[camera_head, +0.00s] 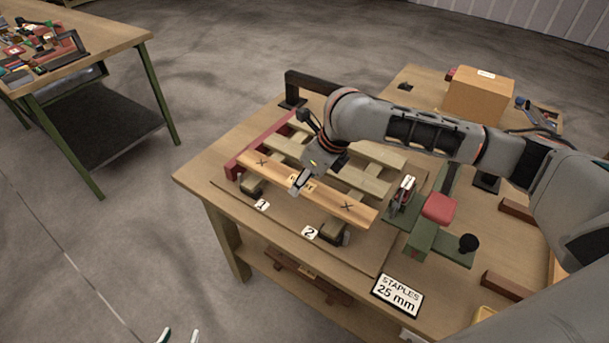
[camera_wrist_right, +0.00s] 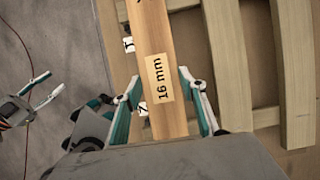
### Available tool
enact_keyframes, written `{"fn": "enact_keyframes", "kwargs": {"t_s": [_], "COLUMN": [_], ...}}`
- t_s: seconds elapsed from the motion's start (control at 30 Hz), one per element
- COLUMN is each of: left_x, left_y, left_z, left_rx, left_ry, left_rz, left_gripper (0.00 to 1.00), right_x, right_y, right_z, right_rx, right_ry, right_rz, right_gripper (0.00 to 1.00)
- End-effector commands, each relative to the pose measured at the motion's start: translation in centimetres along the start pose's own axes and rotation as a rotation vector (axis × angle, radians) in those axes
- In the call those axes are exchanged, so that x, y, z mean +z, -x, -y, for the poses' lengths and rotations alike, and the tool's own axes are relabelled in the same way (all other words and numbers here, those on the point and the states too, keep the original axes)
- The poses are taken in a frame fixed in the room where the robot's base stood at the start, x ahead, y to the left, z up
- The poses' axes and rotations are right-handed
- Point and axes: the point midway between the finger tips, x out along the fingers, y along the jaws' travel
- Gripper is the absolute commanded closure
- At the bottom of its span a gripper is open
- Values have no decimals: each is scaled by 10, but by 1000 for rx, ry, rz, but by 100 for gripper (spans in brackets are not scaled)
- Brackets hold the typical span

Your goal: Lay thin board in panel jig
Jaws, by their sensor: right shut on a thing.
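The thin board (camera_head: 330,199) is a light wooden strip with an X near each end. Its "16 mm" label shows in the right wrist view (camera_wrist_right: 160,78). My right gripper (camera_head: 299,183) is shut on it near the middle, a finger on each side. The board lies along the front side of the panel jig (camera_head: 372,262), above clamps marked 1 (camera_head: 250,186) and 2 (camera_head: 333,231). I cannot tell whether it touches the jig. Pale slats (camera_head: 372,180) lie crossed behind it. My left gripper (camera_head: 180,336) is open and empty at the bottom edge, off the table.
A green fixture with a red pad (camera_head: 439,208) and black knob (camera_head: 468,243) stands right. A "STAPLES 25 mm" sign (camera_head: 397,295) is in front. A cardboard box (camera_head: 478,99) stands behind.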

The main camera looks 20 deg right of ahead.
Motion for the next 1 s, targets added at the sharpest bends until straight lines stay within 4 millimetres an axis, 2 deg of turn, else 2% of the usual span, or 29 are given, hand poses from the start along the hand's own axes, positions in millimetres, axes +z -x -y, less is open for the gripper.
{"fn": "enact_keyframes", "kwargs": {"t_s": [0.5,1.0], "left_x": [3,5], "left_y": [0,-1], "left_z": [-2,-1], "left_rx": [3,2], "left_ry": [-2,-3], "left_rz": [6,8], "left_gripper": [60,60], "right_x": [0,-4], "right_y": [0,-10], "right_z": [0,0], "right_rx": [0,-1], "right_ry": [0,1], "right_rz": [1,0], "right_gripper": [85,85]}}
